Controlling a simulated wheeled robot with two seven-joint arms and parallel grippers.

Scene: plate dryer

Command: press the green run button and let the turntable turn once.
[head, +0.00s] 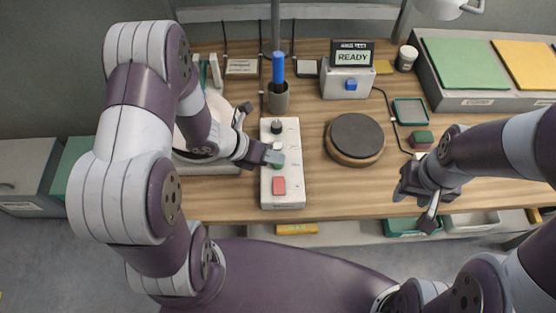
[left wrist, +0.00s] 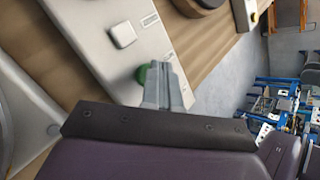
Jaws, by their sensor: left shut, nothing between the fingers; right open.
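The green button (left wrist: 142,75) sits on the pale control panel (head: 292,194). In the head view it is mostly covered by my left gripper (head: 274,157), with only a little green showing. My left gripper is shut and empty, its fingertips (left wrist: 164,72) right beside the green button in the left wrist view; I cannot tell whether they touch it. A round dark disc (head: 355,135) on a wooden base, which looks like a turntable, stands right of the panel. The display (head: 352,57) reads READY. My right gripper (head: 416,205) is open and empty at the table's front right edge.
The panel also carries a black knob (head: 276,127) and a red button (head: 279,186). A box with a blue button (head: 350,84) is at the back. A white round thing is partly hidden under my left arm.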

